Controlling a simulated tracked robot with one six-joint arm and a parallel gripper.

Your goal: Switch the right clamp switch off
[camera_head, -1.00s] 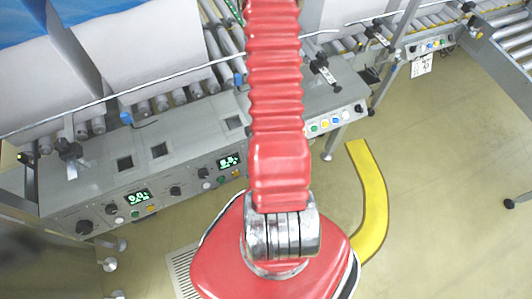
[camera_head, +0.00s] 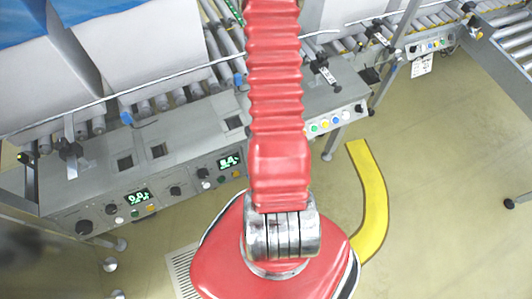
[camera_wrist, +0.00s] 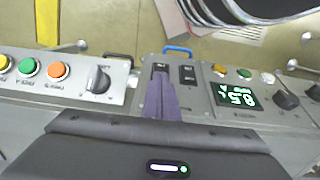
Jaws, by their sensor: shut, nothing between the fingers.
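My gripper (camera_wrist: 161,78) shows in the wrist view with its narrow purple-grey fingers together and nothing between them. The fingertips are over or against the grey control panel (camera_wrist: 205,117), right by a small black switch (camera_wrist: 160,67). The fingers partly cover the area below it; contact is unclear. A second small black switch (camera_wrist: 187,74) is just to its right. I cannot read which switch is marked as the right clamp. My gripper is hidden in the head view behind my red arm.
Green digits show on a display (camera_wrist: 236,95), with a black knob (camera_wrist: 286,98) beside it. Coloured buttons (camera_wrist: 29,67) line the left section. A blue handle (camera_wrist: 178,50) juts from the panel's edge. In the head view, a yellow floor strip (camera_head: 370,200) lies on open floor.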

